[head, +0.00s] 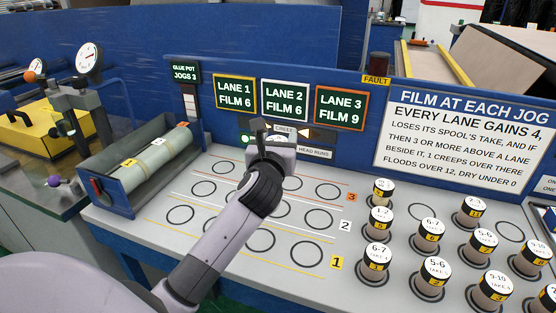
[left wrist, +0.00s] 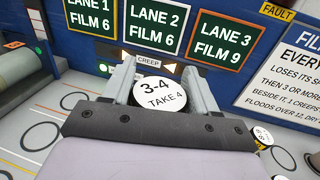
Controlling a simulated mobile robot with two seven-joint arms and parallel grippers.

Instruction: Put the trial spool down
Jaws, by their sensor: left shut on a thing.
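The trial spool (left wrist: 160,93) has a white top reading "3-4 TAKE 4" in the left wrist view. My left gripper (left wrist: 163,82) is shut on it, one finger on each side. In the head view my left gripper (head: 268,138) is over the far part of the lane board (head: 213,237), in front of the creep sign. There the arm and gripper mostly hide the spool, and I cannot tell its height above the board. The board has rows of outlined circles marked 1, 2 and 3; those I can see are empty. My right gripper is not in view.
Several white-topped spools (head: 377,252) stand at the right, with empty rings (head: 508,231) among them. Lane signs (head: 285,98) read film 6, 6 and 9. A rules panel (head: 462,135) stands behind. A roller trough (head: 140,170) borders the board's left.

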